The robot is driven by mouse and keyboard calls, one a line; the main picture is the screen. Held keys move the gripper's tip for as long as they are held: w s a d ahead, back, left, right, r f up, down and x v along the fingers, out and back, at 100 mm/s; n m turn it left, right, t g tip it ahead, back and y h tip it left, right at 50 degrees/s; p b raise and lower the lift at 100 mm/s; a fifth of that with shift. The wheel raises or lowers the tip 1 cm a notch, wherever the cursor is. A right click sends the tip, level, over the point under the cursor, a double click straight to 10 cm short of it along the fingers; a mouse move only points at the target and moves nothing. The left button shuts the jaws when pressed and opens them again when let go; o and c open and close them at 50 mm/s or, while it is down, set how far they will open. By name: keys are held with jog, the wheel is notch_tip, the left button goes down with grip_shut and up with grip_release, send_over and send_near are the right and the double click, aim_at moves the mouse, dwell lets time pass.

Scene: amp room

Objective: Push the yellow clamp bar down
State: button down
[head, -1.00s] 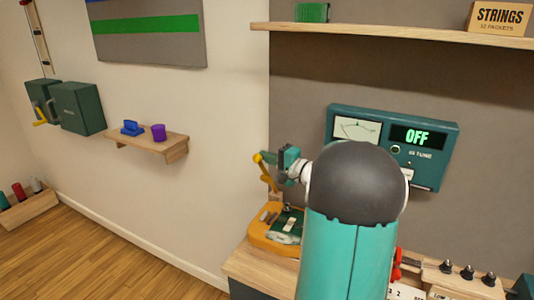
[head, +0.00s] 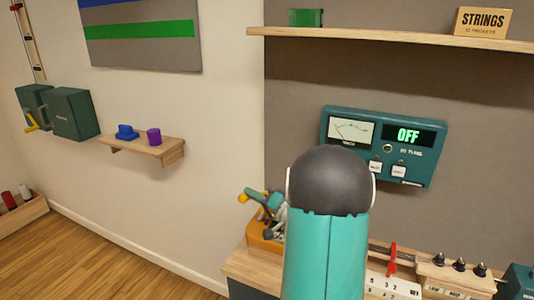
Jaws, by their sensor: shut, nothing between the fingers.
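The yellow clamp bar shows in the head view by its round yellow knob (head: 243,198), low at the left end of the bench. The rest of the bar is mostly hidden behind my gripper and arm, and it looks laid over rather than upright. The orange clamp base (head: 260,240) lies below it, partly covered by my arm. My gripper (head: 258,197) is shut and empty, right beside the knob and over the bar. I cannot tell whether it touches the bar.
A teal tuner panel (head: 386,148) reading OFF hangs on the grey wall. A shelf (head: 390,38) with a STRINGS box (head: 482,22) is above. A red-handled part (head: 392,258) and black knobs are on the bench at right. A small wall shelf (head: 148,145) and green boxes (head: 72,113) are at left.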

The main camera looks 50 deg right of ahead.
notch_tip(320, 180, down, 6)
jog(key=a+n, duration=0.2)
jog(key=shift+s+a, duration=0.3)
jog(key=shift+s, duration=0.15)
jog(key=s+d, duration=0.3)
jog(key=s, duration=0.6)
jog(key=s+d, duration=0.3)
jog(key=s, duration=0.6)
jog(key=shift+f, duration=0.2)
jog(key=shift+y, duration=0.4)
